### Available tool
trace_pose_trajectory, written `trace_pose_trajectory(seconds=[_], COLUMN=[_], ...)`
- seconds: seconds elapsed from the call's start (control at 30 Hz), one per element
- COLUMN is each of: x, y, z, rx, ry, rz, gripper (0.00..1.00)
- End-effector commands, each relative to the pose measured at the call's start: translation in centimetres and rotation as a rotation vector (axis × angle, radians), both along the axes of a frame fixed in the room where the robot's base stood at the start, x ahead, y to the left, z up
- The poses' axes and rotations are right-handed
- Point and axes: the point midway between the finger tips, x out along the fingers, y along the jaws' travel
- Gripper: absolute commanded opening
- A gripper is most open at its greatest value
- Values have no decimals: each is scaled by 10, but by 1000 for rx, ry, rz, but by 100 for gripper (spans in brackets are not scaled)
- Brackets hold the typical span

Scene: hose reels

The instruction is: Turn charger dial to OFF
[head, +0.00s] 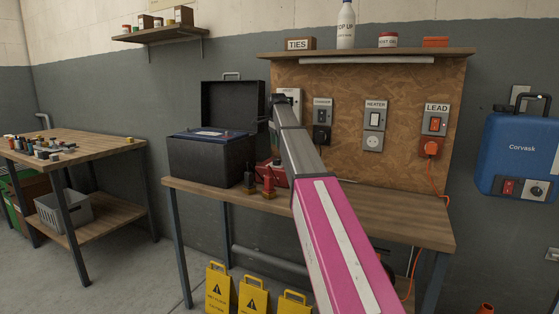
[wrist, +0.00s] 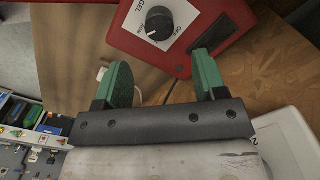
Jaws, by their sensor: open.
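The red charger (head: 276,171) sits on the workbench, partly hidden by my arm in the head view. In the wrist view the charger (wrist: 233,18) fills the top, with a white face plate and a round black dial (wrist: 159,22). A pale mark on the dial points to its lower left. I can read "GEL" at the upper left of the plate; the other lettering is partly cut off or hard to read. My gripper (wrist: 162,66) is open and empty. Its green fingertips stand apart, below the dial in the picture and not around it. In the head view my arm hides the gripper.
A black battery box (head: 210,158) with a raised lid stands left of the charger. Wall switches, including the heater switch (head: 375,116) and lead switch (head: 436,119), are on the board behind. Yellow floor signs (head: 252,295) stand below. The bench's right part (head: 405,215) is clear.

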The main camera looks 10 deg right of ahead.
Motion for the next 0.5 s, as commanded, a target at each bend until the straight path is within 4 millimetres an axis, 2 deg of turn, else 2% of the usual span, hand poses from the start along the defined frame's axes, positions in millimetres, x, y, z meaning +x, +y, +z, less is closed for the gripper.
trace_pose_trajectory(seconds=[0.1, 0.3, 0.5], x=[-1, -1, 0], y=[0, 0, 0], z=[-24, -57, -76], rx=[0, 0, 0], ry=[2, 1, 0], rz=[0, 0, 0], gripper=[65, 65, 65])
